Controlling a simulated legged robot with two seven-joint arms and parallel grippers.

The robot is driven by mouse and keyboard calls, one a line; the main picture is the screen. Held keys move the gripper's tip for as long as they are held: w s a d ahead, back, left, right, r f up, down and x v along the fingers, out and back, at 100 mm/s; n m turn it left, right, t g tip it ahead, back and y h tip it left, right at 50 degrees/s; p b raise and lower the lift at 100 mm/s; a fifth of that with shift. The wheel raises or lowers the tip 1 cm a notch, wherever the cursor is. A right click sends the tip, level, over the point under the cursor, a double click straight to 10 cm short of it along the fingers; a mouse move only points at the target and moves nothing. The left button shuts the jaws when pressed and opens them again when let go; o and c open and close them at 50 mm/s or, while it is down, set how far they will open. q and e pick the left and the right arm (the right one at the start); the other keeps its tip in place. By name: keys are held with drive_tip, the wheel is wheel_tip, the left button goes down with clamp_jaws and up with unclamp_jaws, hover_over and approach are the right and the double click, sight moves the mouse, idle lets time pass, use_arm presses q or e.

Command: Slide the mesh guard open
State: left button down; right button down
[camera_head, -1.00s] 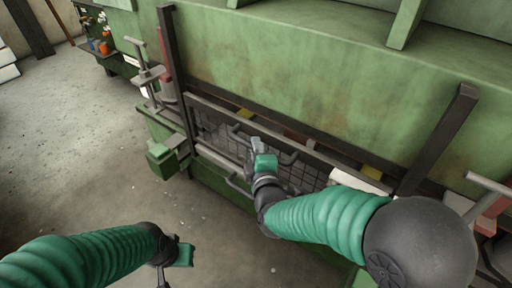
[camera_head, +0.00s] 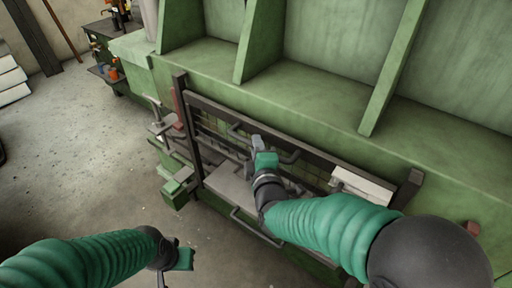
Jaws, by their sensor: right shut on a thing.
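The mesh guard (camera_head: 325,156) is a dark-framed wire panel between two dark upright posts on the front of the green machine. Its top bar sits near the tops of the posts. A grey bar handle (camera_head: 287,158) crosses the mesh. My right gripper (camera_head: 259,149) is shut on this handle, and its wrist hides part of the mesh. Below the mesh a grey plate (camera_head: 226,183) and bars of the machine show. My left gripper (camera_head: 176,264) is low at the left, away from the guard, over the floor; its finger gap is unclear.
The green machine (camera_head: 300,100) with upright ribs fills the back. A grey lever and green box (camera_head: 175,192) stick out left of the guard. A low bar (camera_head: 256,228) runs along the front. The concrete floor (camera_head: 75,160) at left is free.

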drive_tip(key=shift+r, duration=0.6)
use_arm(q)
drive_tip(key=shift+r, duration=0.5)
use_arm(e)
drive_tip(key=c, duration=1.4)
unclamp_jaws()
use_arm(q)
drive_tip(key=shift+d, duration=0.1)
use_arm(e)
drive_tip(key=shift+o, duration=0.2)
